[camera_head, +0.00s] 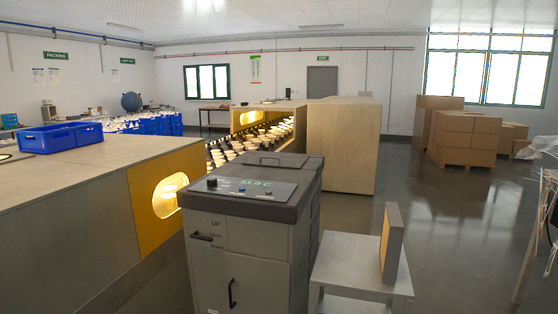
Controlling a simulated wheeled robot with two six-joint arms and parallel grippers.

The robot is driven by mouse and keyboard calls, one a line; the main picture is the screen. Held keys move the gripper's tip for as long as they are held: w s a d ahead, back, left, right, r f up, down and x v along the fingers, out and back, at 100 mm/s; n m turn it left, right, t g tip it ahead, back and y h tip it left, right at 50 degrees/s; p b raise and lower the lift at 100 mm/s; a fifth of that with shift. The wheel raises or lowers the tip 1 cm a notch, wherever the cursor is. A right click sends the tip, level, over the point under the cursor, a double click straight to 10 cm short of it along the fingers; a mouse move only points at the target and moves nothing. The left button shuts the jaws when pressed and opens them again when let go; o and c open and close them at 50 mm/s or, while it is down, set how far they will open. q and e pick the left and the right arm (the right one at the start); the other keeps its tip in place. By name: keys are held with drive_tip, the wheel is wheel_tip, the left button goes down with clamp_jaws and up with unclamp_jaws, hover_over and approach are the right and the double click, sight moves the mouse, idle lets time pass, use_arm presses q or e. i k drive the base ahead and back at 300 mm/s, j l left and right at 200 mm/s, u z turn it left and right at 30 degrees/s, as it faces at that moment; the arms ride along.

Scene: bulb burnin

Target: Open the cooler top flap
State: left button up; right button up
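The cooler (240,255) is a grey cabinet standing in the middle foreground of the head view. Its dark top (305,163) carries a sloped panel with a green readout (256,182) and small knobs. A handle lies on the top behind the panel. The top looks closed. The front has a small upper handle and a taller dark handle (232,293) lower down. Neither of my grippers shows in this view.
A small grey stand (345,265) right of the cooler bears an upright panel (391,242). A long burn-in housing (80,200) with a yellow end stands left, bearing a blue crate (60,138). Cartons (465,140) stand back right.

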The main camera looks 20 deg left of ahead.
sight(278, 156)
drive_tip(key=i+j, duration=0.25)
drive_tip(key=j, duration=0.2)
drive_tip(key=i+j, duration=0.25)
drive_tip(key=j, duration=0.15)
drive_tip(key=i+j, duration=0.25)
drive_tip(key=j, duration=0.2)
